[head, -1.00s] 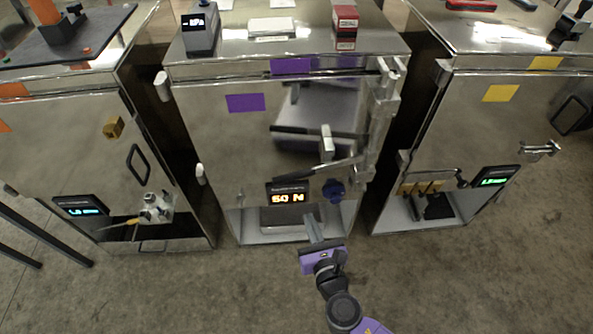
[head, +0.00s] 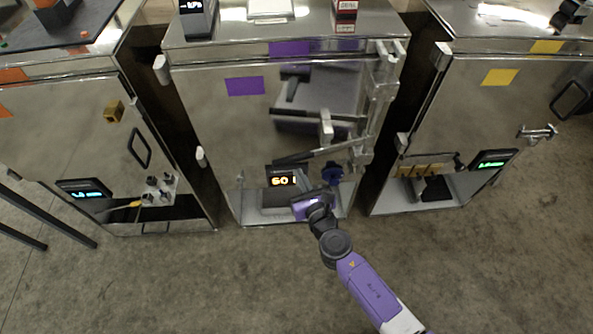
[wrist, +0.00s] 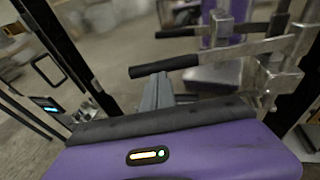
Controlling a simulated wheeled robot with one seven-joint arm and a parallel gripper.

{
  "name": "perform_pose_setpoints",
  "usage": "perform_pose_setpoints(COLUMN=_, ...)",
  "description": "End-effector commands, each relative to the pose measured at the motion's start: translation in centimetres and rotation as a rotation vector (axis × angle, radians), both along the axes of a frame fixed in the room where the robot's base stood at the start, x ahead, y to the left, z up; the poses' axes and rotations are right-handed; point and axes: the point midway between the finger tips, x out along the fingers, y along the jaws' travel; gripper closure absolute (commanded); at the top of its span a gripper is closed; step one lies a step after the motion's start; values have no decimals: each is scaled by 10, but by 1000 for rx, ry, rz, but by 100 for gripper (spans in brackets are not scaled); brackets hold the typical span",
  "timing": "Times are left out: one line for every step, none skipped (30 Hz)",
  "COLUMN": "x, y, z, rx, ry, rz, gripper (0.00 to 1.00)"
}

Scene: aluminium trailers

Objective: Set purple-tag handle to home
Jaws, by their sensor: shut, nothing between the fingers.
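The purple-tag trailer (head: 210,120) stands in the middle of the head view, with a purple tag (head: 245,86) on its shiny door. Its lever handle (head: 335,148) sits low on the door's right half, with a dark grip to the left and a metal bar to the right. In the wrist view the handle's black grip (wrist: 163,66) lies nearly level, just beyond my fingertips. My gripper (wrist: 157,90) is shut and empty, below the grip; contact cannot be told. In the head view my gripper (head: 303,192) is partly hidden by its own purple body.
An orange-tag trailer (head: 95,130) stands left and a yellow-tag trailer (head: 480,120) right. The floor in front is open.

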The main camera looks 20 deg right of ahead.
Motion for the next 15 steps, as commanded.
perform_pose_setpoints(x=7, y=0, z=-3, rx=2, ry=0, rz=-2, gripper=100)
perform_pose_setpoints(x=10, y=0, z=-3, rx=3, ry=0, rz=-1, gripper=100)
perform_pose_setpoints(x=14, y=-1, z=-5, rx=3, ry=0, rz=-3, gripper=100)
perform_pose_setpoints(x=17, y=-1, z=-5, rx=3, ry=0, rz=-2, gripper=100)
perform_pose_setpoints(x=19, y=-1, z=-5, rx=2, ry=0, rz=-1, gripper=100)
perform_pose_setpoints(x=22, y=-1, z=-5, rx=1, ry=0, rz=-1, gripper=100)
perform_pose_setpoints(x=23, y=-1, z=-6, rx=1, ry=0, rz=-1, gripper=100)
perform_pose_setpoints(x=25, y=-1, z=-6, rx=1, ry=0, rz=-1, gripper=100)
perform_pose_setpoints(x=26, y=-1, z=-6, rx=1, ry=1, rz=-1, gripper=100)
perform_pose_setpoints(x=27, y=-1, z=-6, rx=1, ry=1, rz=0, gripper=100)
perform_pose_setpoints(x=27, y=-1, z=-6, rx=1, ry=1, rz=0, gripper=100)
perform_pose_setpoints(x=28, y=-2, z=-6, rx=1, ry=1, rz=0, gripper=100)
perform_pose_setpoints(x=28, y=-2, z=-6, rx=0, ry=1, rz=0, gripper=100)
perform_pose_setpoints(x=28, y=-2, z=-6, rx=0, ry=1, rz=0, gripper=100)
perform_pose_setpoints(x=28, y=-2, z=-6, rx=0, ry=1, rz=0, gripper=100)
